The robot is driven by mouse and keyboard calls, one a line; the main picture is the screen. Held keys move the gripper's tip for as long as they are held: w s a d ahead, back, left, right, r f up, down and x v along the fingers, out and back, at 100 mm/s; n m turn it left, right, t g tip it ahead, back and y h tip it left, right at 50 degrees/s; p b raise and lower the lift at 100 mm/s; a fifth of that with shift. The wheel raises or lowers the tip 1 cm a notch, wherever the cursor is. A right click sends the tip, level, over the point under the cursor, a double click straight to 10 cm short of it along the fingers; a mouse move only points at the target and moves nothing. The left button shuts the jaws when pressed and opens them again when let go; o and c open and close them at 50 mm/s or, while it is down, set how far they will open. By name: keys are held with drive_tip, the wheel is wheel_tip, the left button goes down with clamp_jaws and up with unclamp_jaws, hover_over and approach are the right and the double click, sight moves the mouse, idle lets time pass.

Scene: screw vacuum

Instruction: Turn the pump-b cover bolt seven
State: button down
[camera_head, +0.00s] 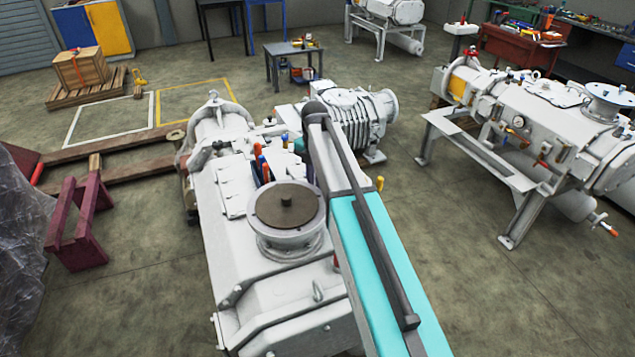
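A large white screw vacuum pump (235,230) stands right in front of me, with a round flanged port (287,207) on top closed by a brown disc. A second white pump (545,125) stands on a white frame at the right. I see no label telling which is pump-b. The cover bolts are too small to tell apart, so bolt seven cannot be picked out. My turquoise and dark grey arm reaches over the near pump and covers part of its right side. My gripper is not visible.
Coloured handles (264,168) stick up on the near pump. A maroon stand (78,222) and wooden beams lie at the left. A grey table (294,57) and a crate on a pallet (81,68) stand behind. Floor between the pumps is clear.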

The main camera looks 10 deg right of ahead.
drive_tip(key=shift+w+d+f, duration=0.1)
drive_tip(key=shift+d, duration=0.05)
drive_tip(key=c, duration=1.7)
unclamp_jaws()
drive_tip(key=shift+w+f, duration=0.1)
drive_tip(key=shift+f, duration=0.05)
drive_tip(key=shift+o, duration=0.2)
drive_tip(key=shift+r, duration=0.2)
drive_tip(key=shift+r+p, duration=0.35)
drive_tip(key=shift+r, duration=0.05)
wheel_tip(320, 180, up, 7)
drive_tip(key=p, duration=0.4)
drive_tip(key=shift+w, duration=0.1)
